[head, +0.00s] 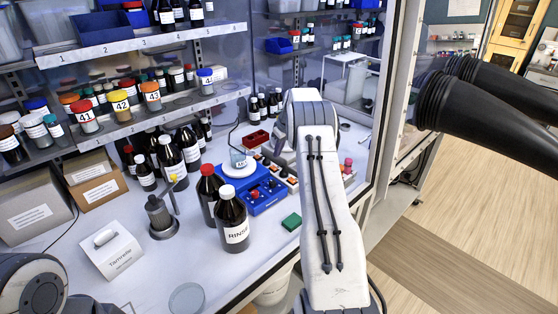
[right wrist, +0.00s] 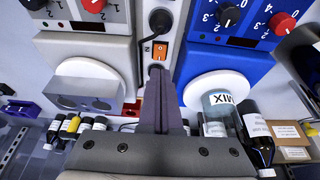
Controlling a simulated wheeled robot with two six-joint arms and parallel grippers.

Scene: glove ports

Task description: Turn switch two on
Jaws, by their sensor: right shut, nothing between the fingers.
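In the right wrist view an orange rocker switch (right wrist: 160,52) sits on a pale strip between two stirrer units, beside a black plug. My right gripper (right wrist: 157,72) is shut and empty, its fingertips right at the near edge of this switch; whether they touch it I cannot tell. My left gripper is outside the head view.
The blue stirrer (head: 263,195) carries a beaker marked MIX (head: 239,160). The RINSE bottle (head: 232,222) stands in front of it. A grey stirrer (right wrist: 90,55) lies left in the wrist view. Shelves of bottles line the back.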

